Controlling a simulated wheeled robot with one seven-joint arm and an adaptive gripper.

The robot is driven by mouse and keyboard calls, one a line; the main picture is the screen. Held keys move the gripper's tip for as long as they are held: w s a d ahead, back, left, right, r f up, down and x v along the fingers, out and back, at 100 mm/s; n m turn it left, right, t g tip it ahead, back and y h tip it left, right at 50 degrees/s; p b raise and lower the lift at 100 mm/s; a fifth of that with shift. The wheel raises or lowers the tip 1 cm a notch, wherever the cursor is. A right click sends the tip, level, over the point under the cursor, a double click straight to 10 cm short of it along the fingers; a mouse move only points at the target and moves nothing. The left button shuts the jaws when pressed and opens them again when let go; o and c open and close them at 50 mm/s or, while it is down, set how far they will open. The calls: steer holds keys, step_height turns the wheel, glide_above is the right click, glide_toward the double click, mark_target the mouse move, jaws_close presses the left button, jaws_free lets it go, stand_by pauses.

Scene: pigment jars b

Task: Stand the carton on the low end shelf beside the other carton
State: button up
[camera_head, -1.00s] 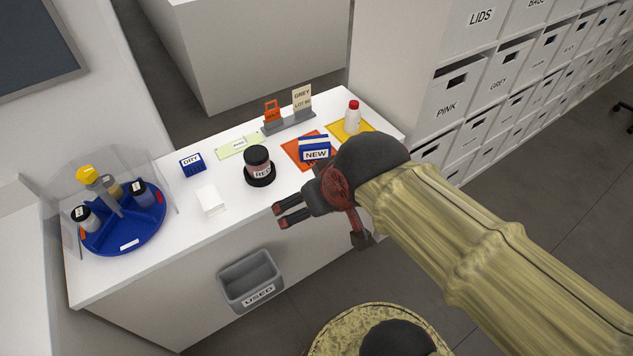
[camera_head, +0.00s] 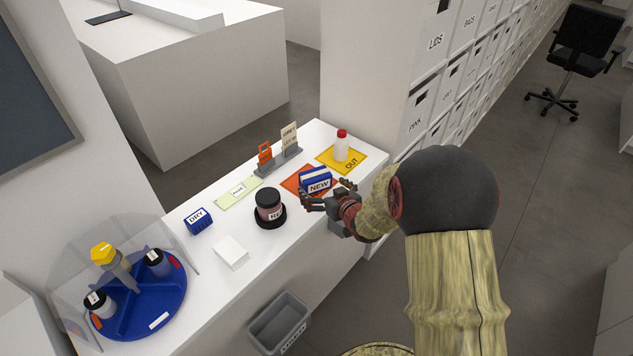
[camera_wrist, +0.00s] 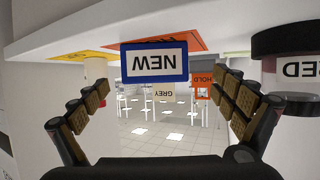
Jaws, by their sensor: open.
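A blue-and-white box labelled NEW (camera_head: 316,181) stands on an orange mat (camera_head: 294,187) near the counter's right end. I cannot tell whether it is the carton; no other carton and no low end shelf can be made out. My gripper (camera_head: 325,193) is open at the counter's front edge, just in front of this box. In the wrist view, which is upside down, the NEW box (camera_wrist: 154,62) lies ahead between the spread fingers of my gripper (camera_wrist: 163,88), with nothing held. Contact with the box cannot be seen.
A black-lidded RED jar (camera_head: 269,206) stands left of my gripper. A red-capped white bottle (camera_head: 341,150) is on the yellow OUT mat (camera_head: 360,158). Sign holders (camera_head: 278,162) stand behind. A white stack (camera_head: 231,252), blue DRY block (camera_head: 198,220) and blue carousel (camera_head: 150,310) are farther left. A grey bin (camera_head: 280,322) hangs in front.

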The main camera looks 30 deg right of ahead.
mark_target(319, 184)
steer(key=b+x, duration=0.1)
steer(key=x, duration=0.1)
steer(key=b+x, duration=0.1)
steer(key=x, duration=0.1)
steer(key=b+x, duration=0.1)
steer(key=x, duration=0.2)
steer(key=shift+d+f, duration=0.25)
steer(key=shift+d, duration=0.05)
steer(key=shift+w, duration=0.25)
steer(key=c, duration=0.4)
steer(key=c, duration=0.8)
steer(key=shift+c, duration=1.1)
steer(key=shift+r, duration=0.15)
